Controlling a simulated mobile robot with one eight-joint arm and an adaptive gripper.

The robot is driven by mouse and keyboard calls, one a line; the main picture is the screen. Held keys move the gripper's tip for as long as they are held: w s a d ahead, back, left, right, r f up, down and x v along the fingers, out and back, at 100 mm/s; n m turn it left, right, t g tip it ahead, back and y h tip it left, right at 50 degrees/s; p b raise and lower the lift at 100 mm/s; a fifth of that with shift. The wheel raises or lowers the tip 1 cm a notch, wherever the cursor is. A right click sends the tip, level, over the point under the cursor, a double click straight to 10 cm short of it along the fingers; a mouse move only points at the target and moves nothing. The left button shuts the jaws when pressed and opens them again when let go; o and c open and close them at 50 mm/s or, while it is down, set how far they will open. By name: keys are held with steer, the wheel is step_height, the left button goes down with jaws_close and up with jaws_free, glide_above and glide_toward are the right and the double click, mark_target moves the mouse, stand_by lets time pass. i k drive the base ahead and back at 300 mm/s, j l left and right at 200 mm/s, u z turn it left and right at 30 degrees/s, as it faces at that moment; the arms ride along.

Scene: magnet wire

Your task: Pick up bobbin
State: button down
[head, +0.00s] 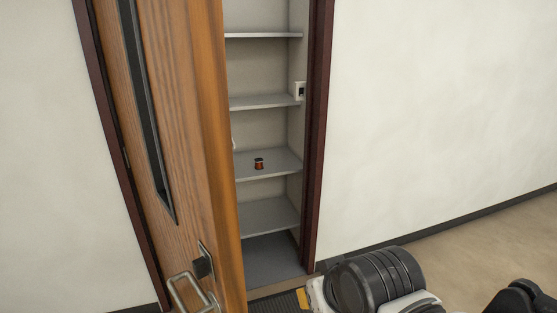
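The bobbin (259,163) is a small spool, dark at the ends with a reddish-orange middle. It stands upright on a grey shelf (283,163) inside a closet, seen through the doorway in the head view. My gripper is not in view. Parts of my own arm, dark and white, show at the bottom right, well below and to the right of the bobbin.
A wooden door (185,130) with a metal handle (188,292) stands partly open and covers the closet's left side. A dark red frame (316,130) bounds the right. Other shelves (265,101) look empty. Open floor (470,242) lies to the right.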

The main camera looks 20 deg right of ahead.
mark_target(259, 161)
steer(key=i+l, duration=0.8)
steer(key=l, duration=0.15)
steer(key=i+z, duration=0.1)
steer(key=i, duration=0.45)
steer(key=i+j+z, duration=0.15)
steer(key=i, duration=0.35)
steer(key=i+j+z, duration=0.1)
steer(key=i, duration=0.45)
steer(key=i+j+z, duration=0.15)
steer(key=i, duration=0.35)
steer(key=j, duration=0.1)
